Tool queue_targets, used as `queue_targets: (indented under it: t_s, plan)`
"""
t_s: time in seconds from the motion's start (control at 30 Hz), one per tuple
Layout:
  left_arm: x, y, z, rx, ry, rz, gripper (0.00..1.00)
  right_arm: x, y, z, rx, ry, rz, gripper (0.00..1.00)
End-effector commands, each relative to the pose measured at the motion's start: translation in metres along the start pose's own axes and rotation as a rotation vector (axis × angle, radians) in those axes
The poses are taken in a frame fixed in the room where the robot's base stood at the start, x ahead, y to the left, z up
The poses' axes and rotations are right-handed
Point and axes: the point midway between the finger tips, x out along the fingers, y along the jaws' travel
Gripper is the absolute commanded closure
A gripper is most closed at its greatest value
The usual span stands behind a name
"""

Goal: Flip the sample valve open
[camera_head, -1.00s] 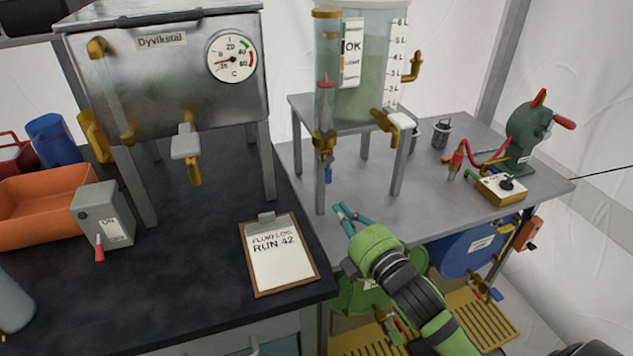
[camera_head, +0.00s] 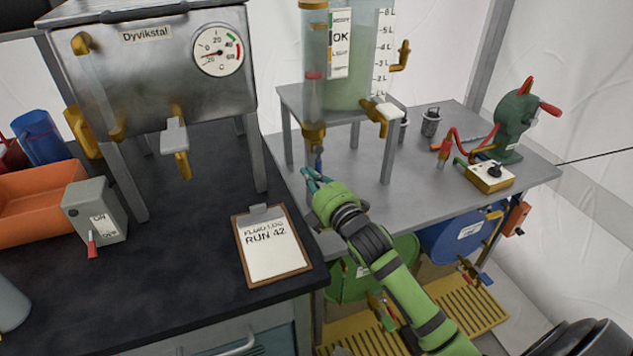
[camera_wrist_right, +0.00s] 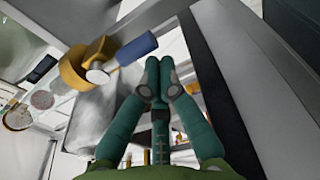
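A brass valve (camera_head: 314,137) with a small blue lever (camera_head: 319,161) sits at the bottom of the upright clear tube; no label on it is readable. It looks to be the sample valve. In the right wrist view the brass body (camera_wrist_right: 84,68) and blue lever (camera_wrist_right: 137,48) are at upper left. My right gripper (camera_head: 314,179) is just below the lever in the head view. In the wrist view its teal fingertips (camera_wrist_right: 160,64) are together with nothing between them, right of the lever's end and seemingly apart from it. My left gripper is out of view.
The clear tank (camera_head: 357,60) stands on a grey stand (camera_head: 388,155) whose legs flank the valve. Another brass tap (camera_head: 378,116) is on the tank. A steel tank (camera_head: 155,75) and a clipboard (camera_head: 272,250) are left. A pump (camera_head: 515,120) and yellow box (camera_head: 489,177) are right.

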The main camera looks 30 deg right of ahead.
Motion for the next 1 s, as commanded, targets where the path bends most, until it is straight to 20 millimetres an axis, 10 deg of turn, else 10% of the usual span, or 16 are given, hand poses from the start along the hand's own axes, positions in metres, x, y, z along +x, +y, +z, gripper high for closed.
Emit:
queue_targets:
  t_s: [1.0]
  plan:
    - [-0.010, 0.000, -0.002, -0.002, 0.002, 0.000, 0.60, 0.000, -0.002, 0.006, -0.108, 0.001, -0.016, 1.00]
